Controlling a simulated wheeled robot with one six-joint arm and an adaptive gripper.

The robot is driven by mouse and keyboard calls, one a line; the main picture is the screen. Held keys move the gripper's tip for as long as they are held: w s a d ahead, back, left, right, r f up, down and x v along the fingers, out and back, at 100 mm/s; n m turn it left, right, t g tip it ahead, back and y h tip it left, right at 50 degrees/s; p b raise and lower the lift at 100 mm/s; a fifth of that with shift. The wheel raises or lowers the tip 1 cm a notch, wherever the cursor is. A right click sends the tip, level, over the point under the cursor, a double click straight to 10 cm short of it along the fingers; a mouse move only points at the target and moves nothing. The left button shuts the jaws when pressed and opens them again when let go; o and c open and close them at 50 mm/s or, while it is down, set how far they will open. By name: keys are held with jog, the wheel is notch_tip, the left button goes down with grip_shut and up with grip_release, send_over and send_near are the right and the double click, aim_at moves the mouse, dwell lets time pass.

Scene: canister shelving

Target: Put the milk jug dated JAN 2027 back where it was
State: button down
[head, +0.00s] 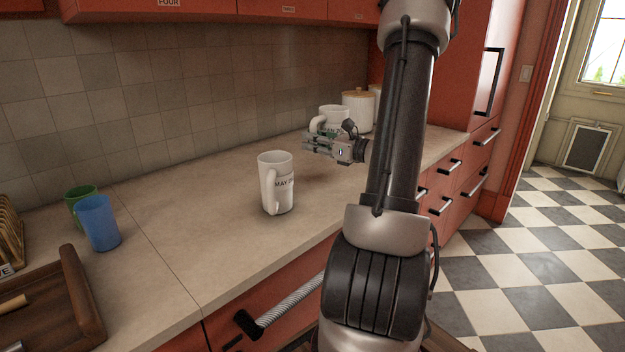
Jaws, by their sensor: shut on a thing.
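A white milk jug (277,188) stands upright on the counter in the middle of the head view. Its print starts with MAY; the rest is cut off by its curve. A second white jug (335,114) is farther back, with its handle to the left. Its print is partly covered and I cannot read its date. My gripper (318,146) is at the front of this second jug, fingers pointing left, and is shut on it. The exact contact is hidden, and I cannot tell whether the jug's base touches the counter.
A white canister with a wooden lid (358,107) stands behind the second jug. A green cup (80,203) and a blue cup (98,224) stand at the left, near a wooden tray (82,292). The counter (190,215) between cups and MAY jug is clear.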

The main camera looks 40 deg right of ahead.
notch_tip(320, 180, down, 8)
jog(key=shift+f, duration=0.25)
jog(key=shift+f, duration=0.1)
jog(key=c, duration=1.4)
grip_release()
jog(key=shift+o, duration=0.2)
